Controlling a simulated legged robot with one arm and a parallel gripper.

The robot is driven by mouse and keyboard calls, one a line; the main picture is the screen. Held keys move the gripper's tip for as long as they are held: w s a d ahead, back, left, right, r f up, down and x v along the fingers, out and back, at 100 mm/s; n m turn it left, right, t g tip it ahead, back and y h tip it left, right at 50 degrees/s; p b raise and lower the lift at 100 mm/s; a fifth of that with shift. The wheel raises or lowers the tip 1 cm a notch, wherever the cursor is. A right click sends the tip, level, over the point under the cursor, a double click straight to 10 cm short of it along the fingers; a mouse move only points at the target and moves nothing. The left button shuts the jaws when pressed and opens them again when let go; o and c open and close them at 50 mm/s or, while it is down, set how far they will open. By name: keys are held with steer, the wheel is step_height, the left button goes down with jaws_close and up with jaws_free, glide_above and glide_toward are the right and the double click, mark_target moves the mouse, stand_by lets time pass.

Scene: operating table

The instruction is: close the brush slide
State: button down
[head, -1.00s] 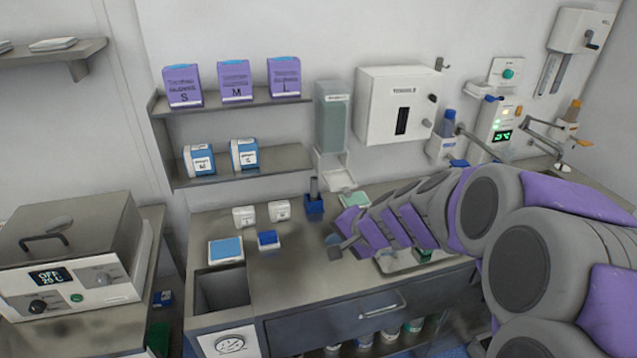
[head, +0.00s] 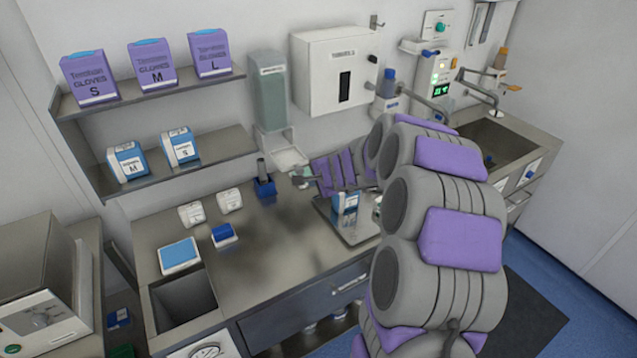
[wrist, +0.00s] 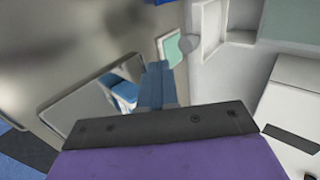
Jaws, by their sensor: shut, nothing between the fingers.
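A tall grey-green dispenser (head: 268,90) hangs on the back wall. A white open-topped drawer (head: 290,158) juts out at its foot; I take it to be the brush slide. It shows as a white recess (wrist: 240,38) at the top of the wrist view. My gripper (head: 299,181) is just below and in front of this drawer, pointing left. In the wrist view its shut, empty fingers (wrist: 157,82) point up the picture, left of the drawer. I cannot tell whether they touch it.
A white wall box (head: 335,70) is right of the dispenser. A steel tray (head: 347,225) with a blue-and-white box (head: 346,201) is on the counter under my arm. A blue holder (head: 265,187) stands left of my gripper. The counter's middle front is clear.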

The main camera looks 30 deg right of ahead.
steer(key=w, duration=0.3)
steer(key=w+f, duration=0.1)
steer(key=w, duration=0.1)
steer(key=shift+a+p, duration=0.3)
steer(key=shift+a, duration=0.05)
steer(key=shift+d, duration=0.1)
steer(key=shift+d, duration=0.3)
